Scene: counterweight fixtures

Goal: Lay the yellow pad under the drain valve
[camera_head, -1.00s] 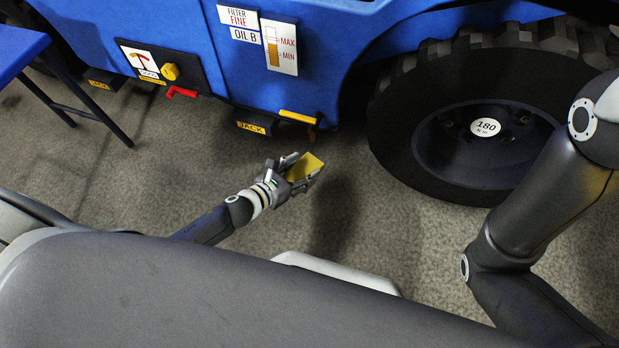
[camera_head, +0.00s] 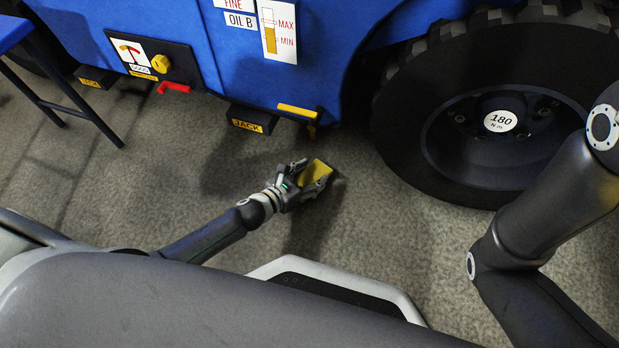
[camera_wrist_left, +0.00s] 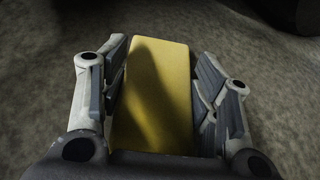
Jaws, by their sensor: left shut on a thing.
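My left gripper (camera_head: 308,176) is shut on the yellow pad (camera_head: 316,172) in the head view and holds it above the floor beside the blue vehicle. In the left wrist view the yellow pad (camera_wrist_left: 153,95) lies lengthwise between the two fingers of the left gripper (camera_wrist_left: 155,85). What looks like the drain valve (camera_head: 311,131), a small brownish fitting, hangs below the vehicle's lower edge under a yellow strip, up and slightly left of the pad in the picture. My right arm shows at the right, but its gripper is out of view.
A large black wheel (camera_head: 478,110) stands to the right of the pad. A black block labelled JACK (camera_head: 248,124) sticks out under the vehicle (camera_head: 285,85). A blue table (camera_head: 12,32) with dark legs is at the far left. The carpeted floor (camera_head: 160,190) around the pad is clear.

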